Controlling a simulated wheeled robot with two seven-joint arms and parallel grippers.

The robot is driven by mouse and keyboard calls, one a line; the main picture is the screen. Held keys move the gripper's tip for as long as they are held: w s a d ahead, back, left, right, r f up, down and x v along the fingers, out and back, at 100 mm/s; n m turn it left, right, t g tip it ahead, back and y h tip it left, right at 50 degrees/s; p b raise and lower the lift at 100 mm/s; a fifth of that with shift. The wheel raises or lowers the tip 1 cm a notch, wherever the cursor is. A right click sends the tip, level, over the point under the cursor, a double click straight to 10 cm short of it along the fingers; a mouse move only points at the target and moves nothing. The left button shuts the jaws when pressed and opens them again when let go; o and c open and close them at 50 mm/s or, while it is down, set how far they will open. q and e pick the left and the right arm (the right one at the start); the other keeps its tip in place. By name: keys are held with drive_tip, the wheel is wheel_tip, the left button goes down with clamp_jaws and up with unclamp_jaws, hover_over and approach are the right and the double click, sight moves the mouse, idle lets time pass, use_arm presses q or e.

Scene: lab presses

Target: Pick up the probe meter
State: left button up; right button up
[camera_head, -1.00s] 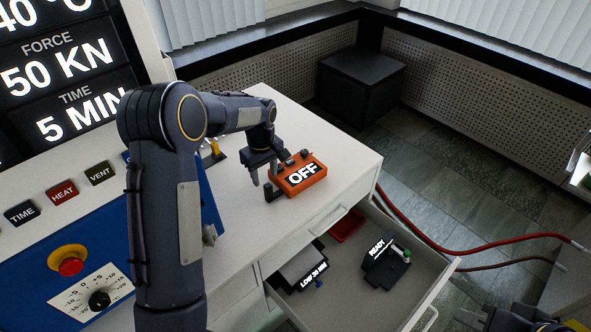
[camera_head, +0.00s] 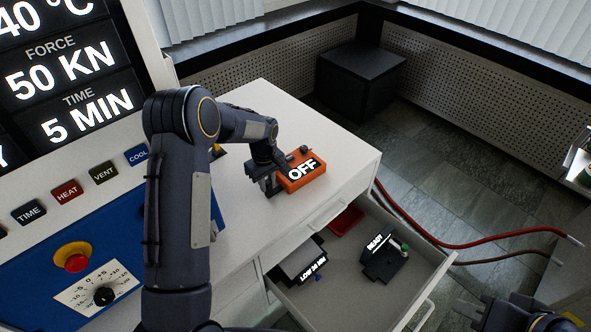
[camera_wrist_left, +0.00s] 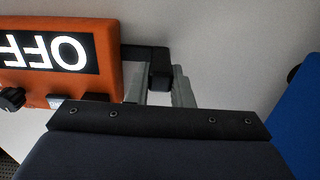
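The probe meter, an orange box marked "OFF" (camera_head: 303,173), lies on the white bench top near its right edge. In the left wrist view the orange box (camera_wrist_left: 60,92) fills the upper left, and a black bracket sticks out from its end. My left gripper (camera_head: 267,186) is at the meter's left end. In the wrist view its grey fingers (camera_wrist_left: 160,90) stand on either side of the bracket's black end, with little or no gap. I cannot tell whether they press on it. My right gripper (camera_head: 522,315) is only partly in view at the bottom right, its fingers unclear.
An open drawer (camera_head: 350,290) below the bench holds a black "READY" device (camera_head: 383,262), a "LOW 20 MIN" item (camera_head: 302,262) and a red tray (camera_head: 346,219). Red hoses (camera_head: 460,246) run to the right. A blue control panel (camera_head: 120,240) stands left.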

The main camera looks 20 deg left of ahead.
use_arm(q)
clamp_jaws()
drive_tip(key=shift+w+r, duration=0.1)
drive_tip(key=shift+r, duration=0.1)
idle(1.1)
